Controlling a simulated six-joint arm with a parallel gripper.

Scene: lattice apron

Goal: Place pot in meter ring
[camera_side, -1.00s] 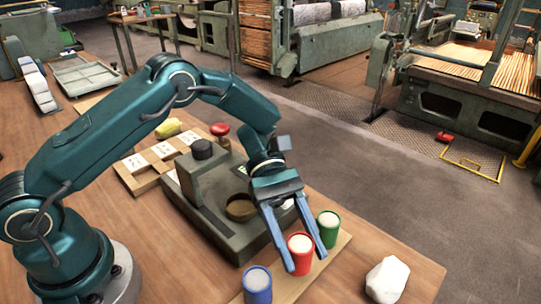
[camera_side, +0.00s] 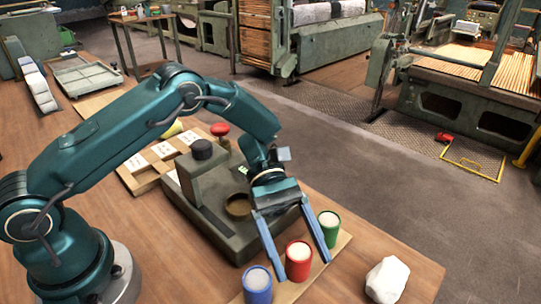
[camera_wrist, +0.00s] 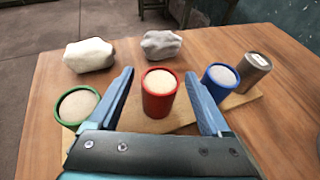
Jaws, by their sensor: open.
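Three pots stand upright in a row on a wooden board: a blue pot (camera_side: 257,284), a red pot (camera_side: 298,261) and a green pot (camera_side: 328,229), each with pale contents. My gripper (camera_side: 304,270) is open, with its fingers spread around the red pot. In the wrist view, the red pot (camera_wrist: 159,93) stands between and slightly beyond the open fingers (camera_wrist: 160,88), apart from both. The blue pot (camera_wrist: 220,79) is to the right there and the green pot (camera_wrist: 76,106) to the left. A round recess (camera_side: 238,206), apparently the meter ring, is in the dark grey device and is empty.
The dark grey device (camera_side: 215,232) with a raised block and black knob stands behind the pots. A white lump (camera_side: 387,280) lies at right; a grey lump (camera_wrist: 161,44) and a metal cylinder (camera_wrist: 253,72) show in the wrist view. A red knob (camera_side: 220,129) and label cards are behind.

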